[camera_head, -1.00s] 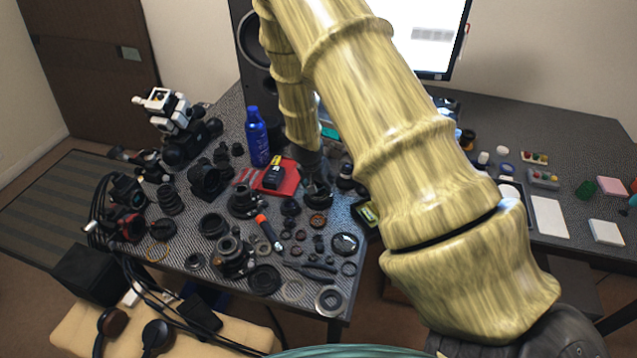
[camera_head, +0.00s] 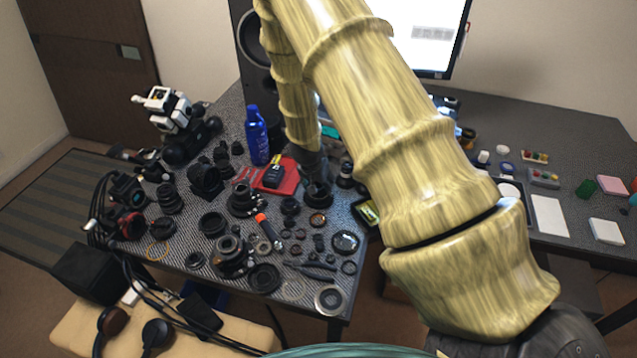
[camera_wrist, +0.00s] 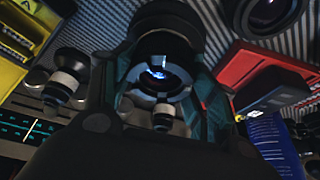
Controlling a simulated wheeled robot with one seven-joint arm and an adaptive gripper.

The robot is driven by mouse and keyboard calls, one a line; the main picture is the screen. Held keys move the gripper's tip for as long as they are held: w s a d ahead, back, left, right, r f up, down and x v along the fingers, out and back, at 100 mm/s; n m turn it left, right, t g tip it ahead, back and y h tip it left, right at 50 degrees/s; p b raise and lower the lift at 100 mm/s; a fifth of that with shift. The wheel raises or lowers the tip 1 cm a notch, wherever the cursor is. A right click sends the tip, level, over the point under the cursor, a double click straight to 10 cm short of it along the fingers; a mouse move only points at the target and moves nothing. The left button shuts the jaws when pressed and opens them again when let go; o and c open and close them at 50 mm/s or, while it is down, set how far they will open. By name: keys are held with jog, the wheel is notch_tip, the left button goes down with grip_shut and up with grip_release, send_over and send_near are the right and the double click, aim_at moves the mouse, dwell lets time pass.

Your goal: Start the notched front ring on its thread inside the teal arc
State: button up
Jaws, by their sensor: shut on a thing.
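My gripper (camera_head: 317,180) is at the right part of the bench, pointing down over a dark round lens part (camera_head: 319,198). I cannot pick out the teal arc with certainty.
A blue bottle (camera_head: 256,135) and a red tray (camera_head: 277,178) with a black and yellow item stand left of my gripper. Several loose rings and lens parts crowd the bench front, including a pale ring (camera_head: 330,299). A yellow-edged box (camera_head: 368,212) is close on the right.

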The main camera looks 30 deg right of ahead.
dwell(0.3)
jog(key=o, duration=1)
jog(key=shift+o, duration=0.2)
jog(key=v, duration=1.2)
